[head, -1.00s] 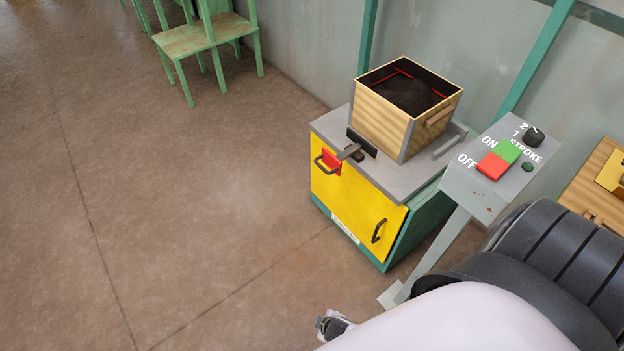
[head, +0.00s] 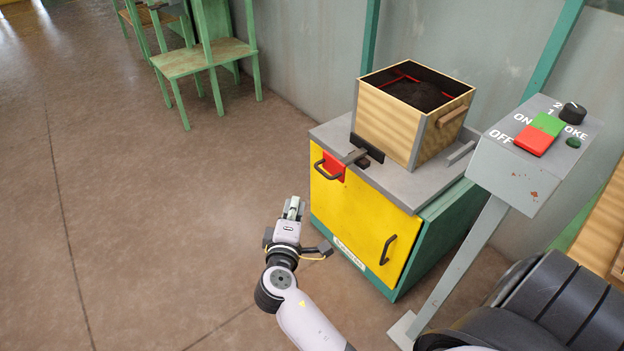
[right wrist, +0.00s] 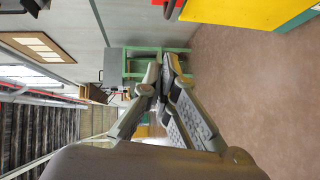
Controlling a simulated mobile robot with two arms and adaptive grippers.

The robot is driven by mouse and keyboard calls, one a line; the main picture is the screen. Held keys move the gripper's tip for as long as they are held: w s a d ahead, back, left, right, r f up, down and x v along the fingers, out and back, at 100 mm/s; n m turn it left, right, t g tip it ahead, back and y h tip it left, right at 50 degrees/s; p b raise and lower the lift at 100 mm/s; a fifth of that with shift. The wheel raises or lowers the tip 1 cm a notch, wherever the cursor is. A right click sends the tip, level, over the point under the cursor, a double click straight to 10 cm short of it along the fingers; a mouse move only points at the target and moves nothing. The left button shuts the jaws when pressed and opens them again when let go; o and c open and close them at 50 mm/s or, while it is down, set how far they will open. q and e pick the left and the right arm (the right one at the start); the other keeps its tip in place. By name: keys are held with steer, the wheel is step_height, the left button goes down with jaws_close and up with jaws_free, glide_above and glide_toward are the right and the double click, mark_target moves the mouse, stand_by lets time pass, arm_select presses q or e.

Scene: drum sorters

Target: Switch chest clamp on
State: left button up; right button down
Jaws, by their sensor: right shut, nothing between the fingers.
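A yellow-fronted cabinet (head: 352,215) with a grey top stands right of centre in the head view. A wooden chest (head: 388,118), open-topped and dark inside, sits on it. My left gripper is not in view.
A grey control box (head: 522,172) on a slanted post stands at the right, with a green ON button (head: 548,124), a red OFF button (head: 535,141) and a black knob (head: 573,113). Green chairs (head: 205,58) stand at the back left. The floor left of the cabinet is clear.

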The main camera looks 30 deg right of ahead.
glide_toward(315, 164)
steer(key=w+a, duration=0.2)
steer(key=w, duration=0.1)
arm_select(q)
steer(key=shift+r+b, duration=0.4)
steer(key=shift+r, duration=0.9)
arm_select(e)
steer(key=shift+d+f, duration=0.15)
steer(key=shift+d, duration=0.95)
steer(key=shift+d+f, duration=0.15)
steer(key=shift+d, duration=0.95)
